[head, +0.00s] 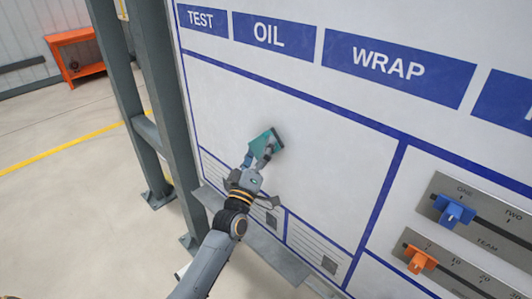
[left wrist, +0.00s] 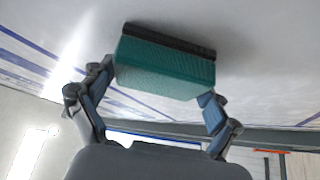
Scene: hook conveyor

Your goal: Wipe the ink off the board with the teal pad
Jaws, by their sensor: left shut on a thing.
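The teal pad (head: 264,143) is held by my left gripper (head: 262,158) at the white board (head: 330,150). In the left wrist view the pad (left wrist: 165,68) sits between the two fingers of the left gripper (left wrist: 160,85), with its dark strip on the side toward the board. The dark strip appears to be at or very near the board's surface; exact contact is hard to tell. I see no clear ink marks on the bare panel around the pad; a soft grey shade lies beside it. My right gripper is in neither view.
Blue labels such as OIL (head: 269,34) and WRAP (head: 375,62) run along the board's top. A blue slider (head: 454,211) and an orange slider (head: 420,261) are at lower right. A grey ledge (head: 262,247) runs below the board, and a grey post (head: 165,110) stands left.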

